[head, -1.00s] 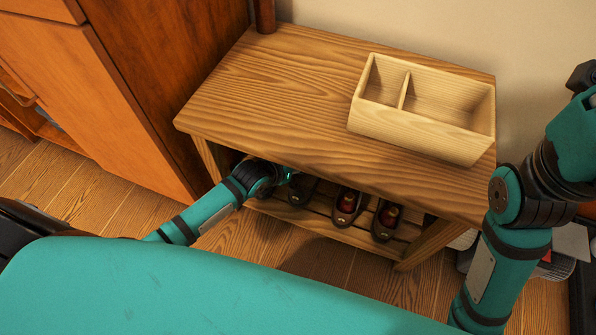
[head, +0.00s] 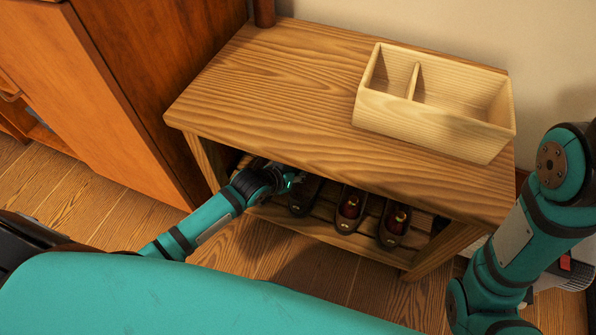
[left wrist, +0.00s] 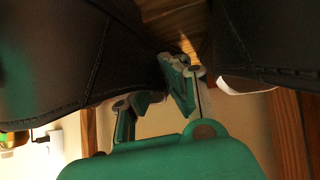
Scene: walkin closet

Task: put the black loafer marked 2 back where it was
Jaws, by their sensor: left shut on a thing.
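My left gripper (head: 292,181) reaches under the wooden bench, at the left end of its slatted lower shelf. It is shut on a black loafer (head: 304,196), which shows beside the fingers and is partly hidden by the bench top. In the left wrist view dark stitched leather (left wrist: 75,60) fills the left side, running to the fingers (left wrist: 160,95). Another dark shoe (left wrist: 265,40) is at the right there. I cannot read any number mark. My right arm shows at the right edge; its gripper is out of view.
Two dark loafers with red insides, one (head: 350,209) in the middle and one (head: 394,224) farther right, stand on the lower shelf (head: 340,237). The bench top (head: 290,110) hangs over them and carries a divided wooden box (head: 430,130). A wooden cabinet (head: 125,90) stands close at left.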

